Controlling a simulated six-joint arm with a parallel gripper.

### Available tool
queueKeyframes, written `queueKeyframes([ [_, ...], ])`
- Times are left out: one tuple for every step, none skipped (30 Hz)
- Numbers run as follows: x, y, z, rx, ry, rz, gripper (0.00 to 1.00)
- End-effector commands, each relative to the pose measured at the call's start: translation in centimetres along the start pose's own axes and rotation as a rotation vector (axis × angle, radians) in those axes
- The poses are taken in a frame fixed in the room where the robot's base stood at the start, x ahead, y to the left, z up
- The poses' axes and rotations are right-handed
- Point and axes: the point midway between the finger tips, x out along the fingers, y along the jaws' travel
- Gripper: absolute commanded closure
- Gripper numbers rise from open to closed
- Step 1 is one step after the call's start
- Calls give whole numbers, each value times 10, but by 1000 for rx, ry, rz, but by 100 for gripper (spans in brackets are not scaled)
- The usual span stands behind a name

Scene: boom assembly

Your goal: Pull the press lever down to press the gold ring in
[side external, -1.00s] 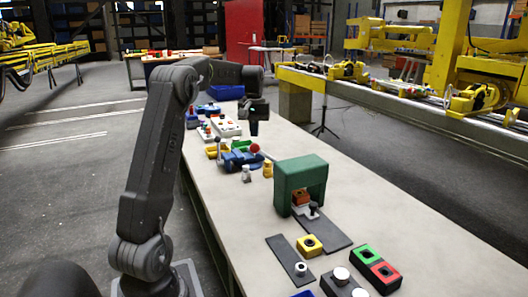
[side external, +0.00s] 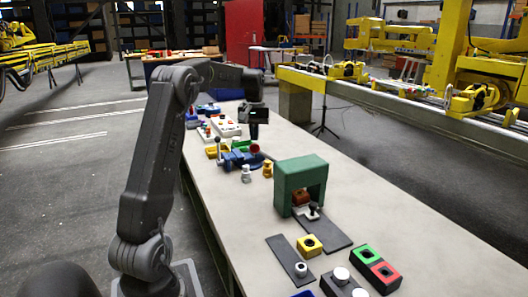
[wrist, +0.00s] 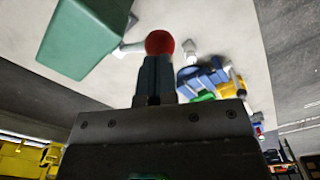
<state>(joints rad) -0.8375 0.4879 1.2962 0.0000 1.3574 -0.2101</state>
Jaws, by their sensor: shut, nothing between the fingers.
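The green press (side external: 300,178) is an arch-shaped block on the bench, with an orange-brown block (side external: 301,197) inside it. In the wrist view the green block (wrist: 85,38) is at the upper left, and a pale grey lever rod (wrist: 130,48) runs from it to a red ball knob (wrist: 160,42). My gripper (wrist: 158,62) is shut and empty, with its fingertips at the knob; I cannot tell whether they touch. I cannot make out the gold ring.
A blue fixture (side external: 240,158) stands left of the press, with small white (side external: 246,173) and yellow (side external: 268,169) pieces beside it. A yellow block (side external: 309,246) and a green-and-red block (side external: 376,268) are in front. The bench's right side is clear.

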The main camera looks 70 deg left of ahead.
Motion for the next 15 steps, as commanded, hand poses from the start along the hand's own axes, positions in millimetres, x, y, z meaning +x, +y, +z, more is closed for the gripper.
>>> queueKeyframes([
  [2,0,0,0,-1,0,100],
  [4,0,0,0,-1,0,100],
  [5,0,0,0,-1,0,100],
  [6,0,0,0,-1,0,100],
  [8,0,0,0,-1,0,100],
  [9,0,0,0,-2,0,100],
  [10,0,0,0,-2,0,100],
  [11,0,0,0,-2,0,100],
  [13,0,0,0,-1,0,100],
  [14,0,0,0,-1,0,100],
  [15,0,0,0,-1,0,100],
  [17,0,0,0,-1,0,100],
  [18,0,0,0,-1,0,100],
  [18,0,0,0,-1,0,100],
  [18,0,0,0,-1,0,100],
])
